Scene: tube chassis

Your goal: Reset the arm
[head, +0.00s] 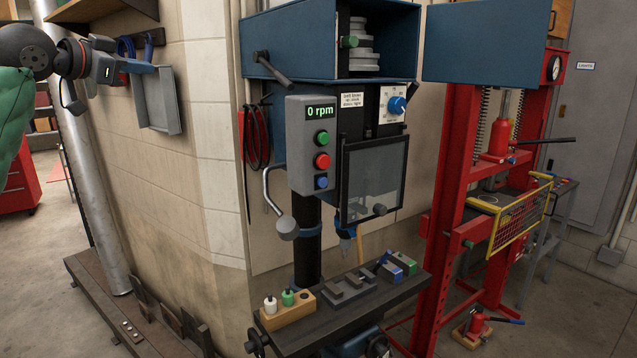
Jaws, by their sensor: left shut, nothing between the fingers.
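My left arm comes in at the upper left edge of the head view. Its gripper (150,69) points to the right, in front of the beige wall. It is shut with nothing held, at the top of a grey tray-like panel (161,101); I cannot tell if they touch. My right gripper is not in view.
A drill press with a grey control box (313,146) reading 0 rpm stands at the middle. Its table (352,316) carries a wooden block (287,312) with small bottles. A red press frame (454,190) stands at the right. A metal pipe (88,170) rises at the left.

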